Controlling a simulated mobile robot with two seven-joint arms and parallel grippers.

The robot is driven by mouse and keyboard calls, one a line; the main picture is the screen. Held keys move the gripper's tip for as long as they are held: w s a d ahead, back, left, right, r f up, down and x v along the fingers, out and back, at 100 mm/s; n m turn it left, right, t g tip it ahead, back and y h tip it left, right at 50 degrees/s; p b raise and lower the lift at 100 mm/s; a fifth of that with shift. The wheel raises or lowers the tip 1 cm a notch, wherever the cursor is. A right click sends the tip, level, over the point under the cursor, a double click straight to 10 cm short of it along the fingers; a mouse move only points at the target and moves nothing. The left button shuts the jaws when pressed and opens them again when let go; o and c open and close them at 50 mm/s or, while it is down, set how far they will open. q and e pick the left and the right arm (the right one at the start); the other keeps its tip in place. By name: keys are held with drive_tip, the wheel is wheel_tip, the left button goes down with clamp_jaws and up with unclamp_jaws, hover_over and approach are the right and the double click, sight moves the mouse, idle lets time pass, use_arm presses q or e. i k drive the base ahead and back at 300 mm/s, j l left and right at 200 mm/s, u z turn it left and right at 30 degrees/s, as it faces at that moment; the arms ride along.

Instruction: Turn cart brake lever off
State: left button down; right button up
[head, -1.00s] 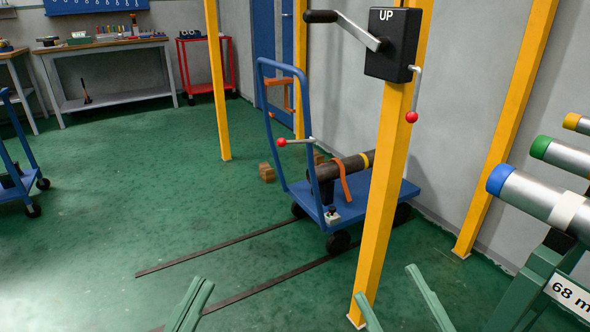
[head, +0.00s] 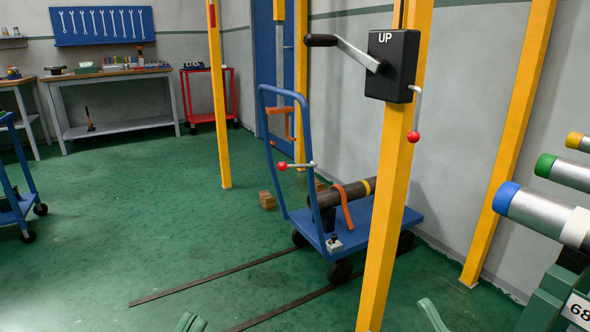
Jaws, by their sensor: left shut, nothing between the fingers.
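The blue cart (head: 385,222) stands on floor rails behind a yellow post. A lever with a red knob (head: 282,166) and a metal rod is at the cart's upright blue handle frame (head: 268,120); the rod lies roughly level. I take it as the brake lever. A small grey box with a dark knob (head: 333,244) sits on the deck's near corner. My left gripper (head: 190,322) shows only as green fingertips at the bottom edge, shut and empty, well short of the cart. One green fingertip of my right gripper (head: 433,316) shows at the bottom, its other finger out of frame.
A yellow post (head: 385,245) carries a black box marked UP (head: 392,66) with a crank and a hanging red-knobbed lever (head: 414,137). A dark pipe (head: 335,196) lies on the cart.

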sight(282, 166)
drive_tip(key=z, duration=0.6)
drive_tip(key=i+j+z, duration=0.2)
drive_tip(key=j+z, duration=0.2)
drive_tip(key=i+j+z, duration=0.15)
drive_tip(key=j+z, duration=0.3)
drive_tip(key=i+j+z, duration=0.1)
drive_tip(key=j+z, duration=0.25)
drive_tip(key=j, duration=0.5)
drive_tip(key=j+z, duration=0.2)
drive_tip(key=j, duration=1.65)
